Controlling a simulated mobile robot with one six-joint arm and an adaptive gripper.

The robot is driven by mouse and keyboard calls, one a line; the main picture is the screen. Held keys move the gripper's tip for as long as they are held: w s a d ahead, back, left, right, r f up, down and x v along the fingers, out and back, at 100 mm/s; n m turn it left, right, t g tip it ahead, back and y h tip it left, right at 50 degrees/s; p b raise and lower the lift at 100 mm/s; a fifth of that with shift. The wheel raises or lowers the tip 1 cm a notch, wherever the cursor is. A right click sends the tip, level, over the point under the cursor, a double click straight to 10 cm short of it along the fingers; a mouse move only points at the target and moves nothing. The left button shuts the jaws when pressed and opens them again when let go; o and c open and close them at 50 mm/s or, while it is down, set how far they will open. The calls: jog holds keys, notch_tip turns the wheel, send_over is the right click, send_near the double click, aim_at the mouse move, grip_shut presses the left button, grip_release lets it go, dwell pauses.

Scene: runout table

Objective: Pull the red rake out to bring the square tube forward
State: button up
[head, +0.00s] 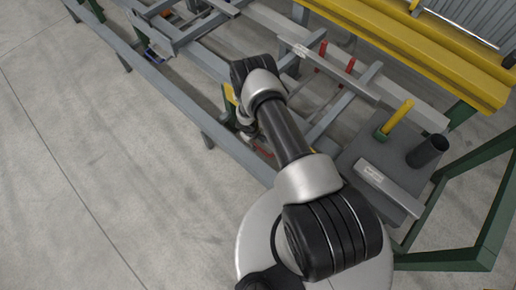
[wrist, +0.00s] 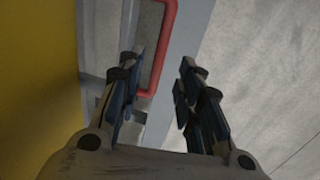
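A red rake handle (wrist: 167,48), a bent bar, shows in the wrist view between and beyond my fingers. Part of red metal (head: 264,153) shows low beside the arm in the head view. Two red uprights (head: 322,50) stand near a long grey square tube (head: 335,74), which lies across the table rails and bears a pale label. My gripper (wrist: 162,60) is open, with a finger on each side of the red bar; I cannot tell whether either touches it. In the head view my gripper is mostly hidden by my arm.
A dark plate (head: 361,150) carries a yellow rod (head: 398,117) in a green holder, a black cup (head: 427,151) and a labelled grey bar (head: 389,192). A yellow beam (head: 430,52) runs behind. A yellow surface (wrist: 38,70) is close left of my fingers. Floor at left is clear.

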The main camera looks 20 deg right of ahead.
aim_at(259, 147)
jog(key=f+b, duration=0.1)
jog(key=f, duration=0.1)
jog(key=f+b, duration=0.1)
jog(key=f, duration=0.1)
jog(key=d+f+b, duration=0.1)
jog(key=shift+w+f, duration=0.25)
jog(key=shift+f, duration=0.15)
jog(key=shift+c, duration=0.3)
grip_shut()
